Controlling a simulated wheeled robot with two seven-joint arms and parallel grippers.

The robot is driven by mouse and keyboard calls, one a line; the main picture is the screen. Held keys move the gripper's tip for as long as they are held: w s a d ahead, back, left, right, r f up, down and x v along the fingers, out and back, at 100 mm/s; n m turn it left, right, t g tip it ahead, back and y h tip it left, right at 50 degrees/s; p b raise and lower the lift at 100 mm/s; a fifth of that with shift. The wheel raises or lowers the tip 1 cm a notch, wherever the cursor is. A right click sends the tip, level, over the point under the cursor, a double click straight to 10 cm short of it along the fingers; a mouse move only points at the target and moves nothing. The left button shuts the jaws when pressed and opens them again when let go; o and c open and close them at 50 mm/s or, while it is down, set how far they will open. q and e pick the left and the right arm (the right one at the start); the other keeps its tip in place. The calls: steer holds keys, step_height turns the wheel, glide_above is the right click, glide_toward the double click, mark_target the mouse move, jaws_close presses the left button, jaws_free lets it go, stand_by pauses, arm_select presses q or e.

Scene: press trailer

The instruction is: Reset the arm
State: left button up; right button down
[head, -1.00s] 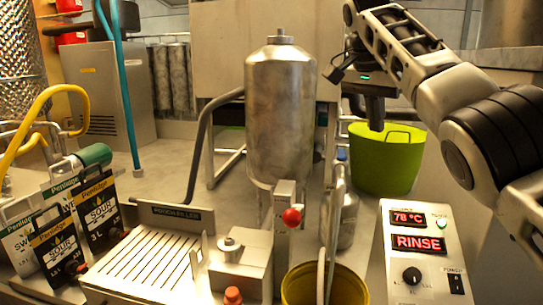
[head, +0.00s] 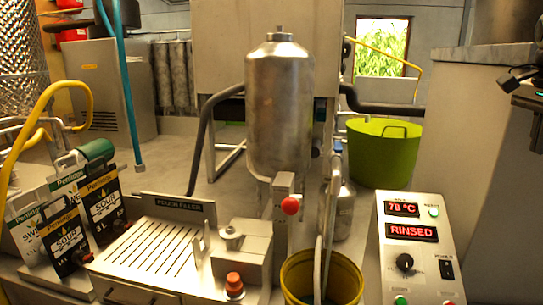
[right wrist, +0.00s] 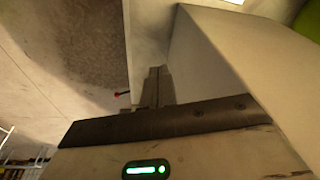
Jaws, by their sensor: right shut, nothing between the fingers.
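My right gripper (right wrist: 156,86) is shut and empty in the right wrist view, its dark fingers together in front of a pale wall or panel. In the head view only a dark part of it (head: 530,98) shows at the far right edge, and its fingertips cannot be made out. It is clear of the bench things. My left gripper is not in view.
A steel tank (head: 280,105) stands mid-bench behind the pouch filler (head: 150,250). A control panel (head: 412,245) reads 78 °C and RINSED. A green tub (head: 383,160), a yellow bucket (head: 345,290) and several pouches (head: 65,240) stand around. A pale cabinet (head: 450,130) is at right.

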steer(key=s+d+f+m+y, duration=0.1)
steer(key=s+d+f+m, duration=0.1)
steer(key=s+d, duration=0.65)
steer(key=s+d+f+m, duration=0.3)
steer(key=s+d, duration=0.5)
steer(key=d, duration=0.2)
steer(key=w+d+f+n+h, duration=0.3)
steer(key=w+f+n+h, duration=0.5)
steer(key=f, duration=0.4)
steer(key=w+a+f+n+t, duration=0.2)
steer(key=a+f+n, duration=0.25)
steer(key=f, duration=0.25)
steer(key=w+a+f+n+t, duration=0.2)
steer(key=a+f+n+t, duration=0.15)
steer(key=f+n, duration=0.35)
steer(key=s+a+f+n+t+y, duration=0.1)
steer(key=s+a+f+n+y, duration=0.2)
steer(key=a+f, duration=0.5)
steer(key=s+a+f+n+t+y, duration=0.1)
steer(key=s+a+f+n+y, duration=0.35)
steer(key=s+a, duration=0.55)
steer(key=s+a+f+n+y, duration=0.3)
steer(key=s+a+f+n, duration=0.3)
steer(key=a, duration=0.6)
steer(key=s+a+m+t+y, duration=0.1)
steer(key=a+m, duration=0.8)
steer(key=a, duration=0.9)
steer(key=shift+s+a+f+t, duration=0.15)
steer(key=shift+s+f+t, duration=0.2)
steer(key=shift+s, duration=0.1)
